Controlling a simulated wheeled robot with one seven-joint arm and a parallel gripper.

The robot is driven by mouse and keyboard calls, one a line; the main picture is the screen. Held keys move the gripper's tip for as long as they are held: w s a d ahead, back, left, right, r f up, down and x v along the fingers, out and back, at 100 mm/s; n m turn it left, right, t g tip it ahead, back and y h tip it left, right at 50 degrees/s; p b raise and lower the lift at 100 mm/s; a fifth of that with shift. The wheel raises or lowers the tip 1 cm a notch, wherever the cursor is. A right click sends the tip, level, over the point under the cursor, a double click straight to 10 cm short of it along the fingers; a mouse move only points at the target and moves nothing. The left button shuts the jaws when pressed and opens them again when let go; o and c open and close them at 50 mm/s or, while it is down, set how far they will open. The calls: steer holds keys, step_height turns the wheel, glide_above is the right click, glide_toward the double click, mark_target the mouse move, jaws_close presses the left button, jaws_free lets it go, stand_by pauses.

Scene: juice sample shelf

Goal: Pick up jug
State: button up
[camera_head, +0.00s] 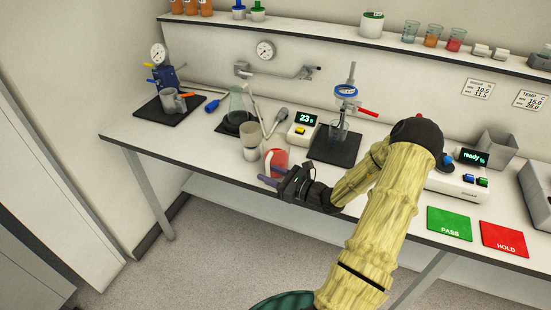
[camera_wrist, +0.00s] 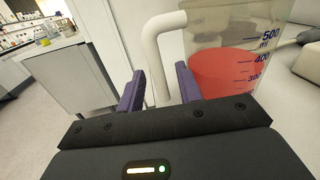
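The jug (camera_head: 276,158) holds red liquid and stands upright near the front edge of the bench in the head view. In the wrist view the jug (camera_wrist: 235,65) fills the upper right, with millilitre marks on its clear wall and a pale handle (camera_wrist: 152,50) on its left side. My gripper (camera_head: 271,176) is at the jug's front. In the wrist view the purple fingers of my gripper (camera_wrist: 160,88) are apart, one on each side of the handle, with gaps visible. The lower part of the handle is hidden behind my gripper.
A beaker (camera_head: 251,142) stands close to the left of the jug, with a flask (camera_head: 238,105) behind. A timer (camera_head: 302,128) and a dark mat (camera_head: 335,146) lie to the right. Green PASS (camera_head: 449,222) and red HOLD (camera_head: 503,238) pads lie farther right. The bench's front edge is close.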

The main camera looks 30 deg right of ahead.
steer(key=shift+w+a, duration=0.25)
steer(key=shift+w, duration=0.1)
steer(key=shift+r, duration=0.1)
jaws_close()
